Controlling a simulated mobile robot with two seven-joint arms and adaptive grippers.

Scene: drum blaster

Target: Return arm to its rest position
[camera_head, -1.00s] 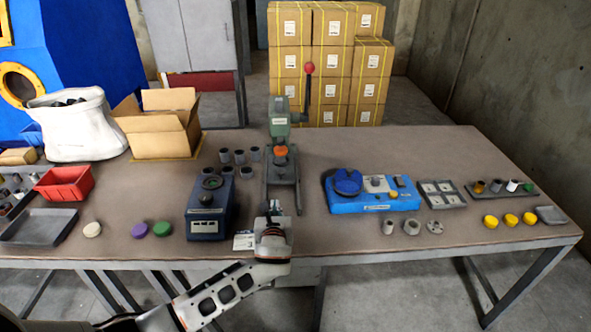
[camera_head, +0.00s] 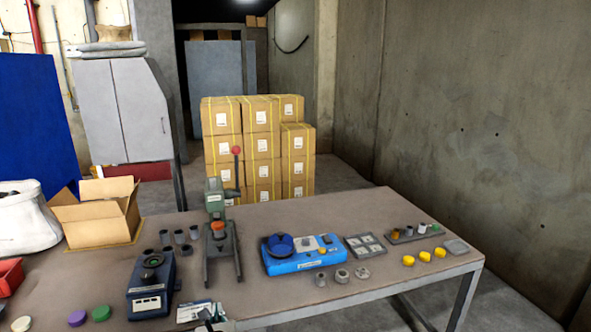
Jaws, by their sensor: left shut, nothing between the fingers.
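My left gripper (camera_head: 207,318) shows only as a small dark tip at the bottom edge of the head view, in front of the printed card (camera_head: 190,312) on the table. It is shut and empty. The rest of my left arm is out of the picture. My right gripper is not in view.
The brown table (camera_head: 300,213) carries a dark blue device (camera_head: 150,303), a green press with a red-knobbed lever (camera_head: 215,205), and a blue station (camera_head: 295,264). Several yellow caps (camera_head: 424,255) lie at right. A cardboard box (camera_head: 95,220) stands at left. Stacked cartons (camera_head: 260,165) stand behind.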

